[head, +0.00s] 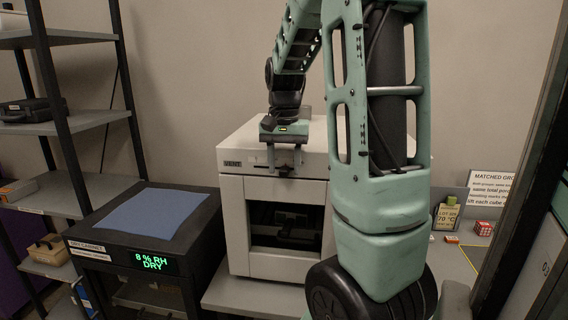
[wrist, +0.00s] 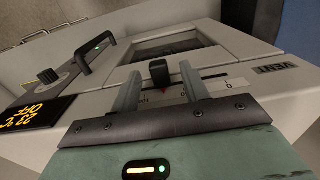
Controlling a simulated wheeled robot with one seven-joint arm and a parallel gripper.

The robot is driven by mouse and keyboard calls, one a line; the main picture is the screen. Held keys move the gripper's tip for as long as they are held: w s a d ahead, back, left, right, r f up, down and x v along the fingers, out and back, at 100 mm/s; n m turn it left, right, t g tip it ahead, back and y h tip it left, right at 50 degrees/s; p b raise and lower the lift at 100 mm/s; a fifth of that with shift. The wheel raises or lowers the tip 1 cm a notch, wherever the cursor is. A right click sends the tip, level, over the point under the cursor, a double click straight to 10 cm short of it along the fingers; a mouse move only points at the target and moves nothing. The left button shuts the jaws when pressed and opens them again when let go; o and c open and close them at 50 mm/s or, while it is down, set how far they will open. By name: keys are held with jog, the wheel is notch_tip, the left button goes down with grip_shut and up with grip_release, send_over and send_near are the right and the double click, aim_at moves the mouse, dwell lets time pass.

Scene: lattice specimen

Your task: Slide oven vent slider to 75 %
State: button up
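The oven (head: 236,208) is a white box with a dark window in its front. It stands in the middle of the head view, partly hidden by my arm. The VENT label (wrist: 275,69) is on its front at the right of the wrist view, and also shows in the head view (head: 232,163). The vent slider's black knob (wrist: 159,70) has a red pointer below it on a pale scale whose marks are mostly hidden. My gripper (wrist: 159,82) has its fingers apart, one each side of the knob, with visible gaps. In the head view my gripper (head: 285,167) is at the oven's upper front.
Shelves (head: 60,125) are at the far left. A handle (wrist: 97,55), a round dial (wrist: 47,76) and an orange display (wrist: 38,115) show in the wrist view.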

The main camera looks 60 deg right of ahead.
aim_at(284, 168)
notch_tip(284, 168, up, 6)
jog(key=p, duration=0.5)
jog(key=shift+r+p, duration=0.1)
jog(key=shift+p, duration=0.25)
notch_tip(284, 168, up, 17)
jog(key=b, duration=0.3)
jog(key=shift+r, duration=0.15)
dwell(1.0)
